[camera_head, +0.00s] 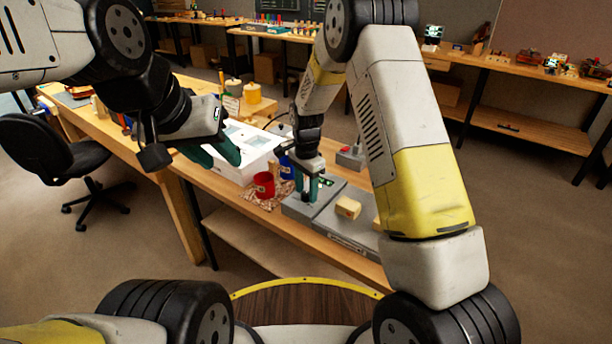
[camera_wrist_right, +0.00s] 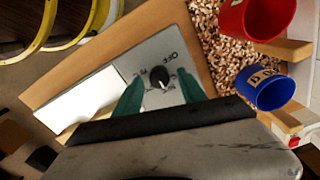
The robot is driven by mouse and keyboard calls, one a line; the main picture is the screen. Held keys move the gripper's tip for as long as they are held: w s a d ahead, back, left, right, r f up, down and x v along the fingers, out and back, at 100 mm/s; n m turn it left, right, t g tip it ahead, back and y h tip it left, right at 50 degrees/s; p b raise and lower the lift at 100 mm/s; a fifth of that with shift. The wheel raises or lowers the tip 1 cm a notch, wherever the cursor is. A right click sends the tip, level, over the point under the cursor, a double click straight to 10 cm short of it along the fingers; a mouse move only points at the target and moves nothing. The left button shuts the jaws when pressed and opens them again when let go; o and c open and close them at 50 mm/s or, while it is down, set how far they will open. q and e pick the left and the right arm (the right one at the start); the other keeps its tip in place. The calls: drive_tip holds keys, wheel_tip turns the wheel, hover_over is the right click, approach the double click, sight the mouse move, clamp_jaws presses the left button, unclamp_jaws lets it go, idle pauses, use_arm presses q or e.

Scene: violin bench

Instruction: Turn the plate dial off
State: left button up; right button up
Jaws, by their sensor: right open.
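The plate dial (camera_wrist_right: 159,77) is a black round knob on a grey panel (camera_wrist_right: 150,56) in the right wrist view. The panel has small printed marks, and the word OFF reads at its upper right. A pale pointer mark on the knob seems to face the lower side, away from OFF. My right gripper (camera_wrist_right: 160,75) is open, with one teal finger on each side of the knob; I cannot tell if they touch it. In the head view my right gripper (camera_head: 316,189) is low over the grey plate unit (camera_head: 330,212). My left gripper (camera_head: 214,151) hangs above the bench, away from the dial.
A red cup (camera_head: 264,184) and a blue cup (camera_wrist_right: 265,88) stand beside the unit, near wood shavings (camera_wrist_right: 224,50). A yellowish block (camera_head: 348,207) rests on the unit. A white tray (camera_head: 234,168) and a red-button box (camera_head: 350,157) are close by.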

clamp_jaws()
drive_tip(key=shift+n, duration=0.4)
drive_tip(key=n, duration=0.9)
drive_tip(key=shift+a, duration=0.1)
drive_tip(key=n, duration=0.7)
drive_tip(key=shift+a+n, duration=0.1)
drive_tip(key=shift+n, duration=0.2)
drive_tip(key=n, duration=0.6)
drive_tip(key=shift+n, duration=0.4)
